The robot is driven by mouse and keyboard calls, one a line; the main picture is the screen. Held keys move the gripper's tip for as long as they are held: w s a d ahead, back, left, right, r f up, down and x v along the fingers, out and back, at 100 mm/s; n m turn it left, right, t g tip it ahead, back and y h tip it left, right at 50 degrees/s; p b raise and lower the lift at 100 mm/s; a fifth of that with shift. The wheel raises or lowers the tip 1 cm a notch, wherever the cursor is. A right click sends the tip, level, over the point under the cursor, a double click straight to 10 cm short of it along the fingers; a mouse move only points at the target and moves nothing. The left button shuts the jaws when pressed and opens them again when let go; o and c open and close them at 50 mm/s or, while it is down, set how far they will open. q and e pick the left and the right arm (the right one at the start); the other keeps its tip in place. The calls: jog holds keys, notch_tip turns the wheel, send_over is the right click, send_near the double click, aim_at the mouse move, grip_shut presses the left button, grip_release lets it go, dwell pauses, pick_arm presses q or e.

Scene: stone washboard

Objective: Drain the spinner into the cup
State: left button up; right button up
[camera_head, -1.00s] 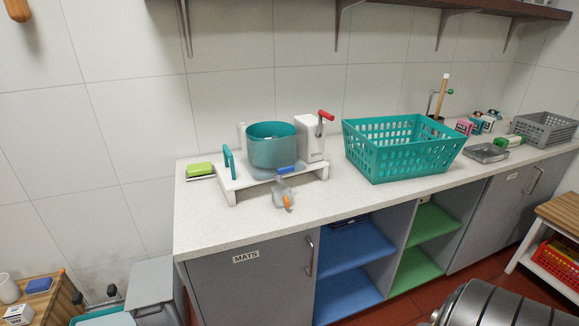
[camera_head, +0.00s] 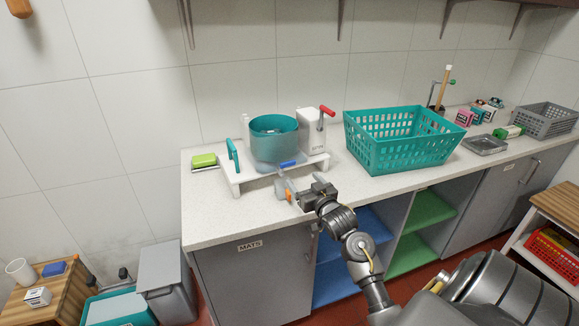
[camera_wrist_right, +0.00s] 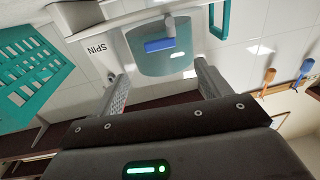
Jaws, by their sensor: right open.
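The spinner is a teal tub (camera_head: 275,145) on a white stand (camera_head: 250,178) with a white crank housing (camera_head: 311,135) and red crank handle (camera_head: 327,111). A blue drain lever (camera_head: 287,164) sits low on its front. The small clear cup (camera_head: 281,186) with an orange grip stands on the counter in front of the lever. My right gripper (camera_head: 298,194) is open just right of the cup, apart from the stand. In the right wrist view, which is upside down, the tub (camera_wrist_right: 165,62) and lever (camera_wrist_right: 160,45) show beyond the spread fingers; the cup is not clear there. My left gripper is not in view.
A teal basket (camera_head: 395,155) stands right of the spinner, close to my right arm's side. A green sponge (camera_head: 204,160) lies left. A grey tray (camera_head: 485,145) and grey crate (camera_head: 548,122) are farther right. The counter's front left (camera_head: 225,215) is clear.

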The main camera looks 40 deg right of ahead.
aim_at(289, 164)
jog(key=p+x, duration=0.2)
jog(key=x, duration=0.8)
jog(key=shift+w+d, duration=0.15)
jog(key=shift+w, duration=0.2)
jog(key=shift+c, duration=0.3)
jog(key=c, duration=0.9)
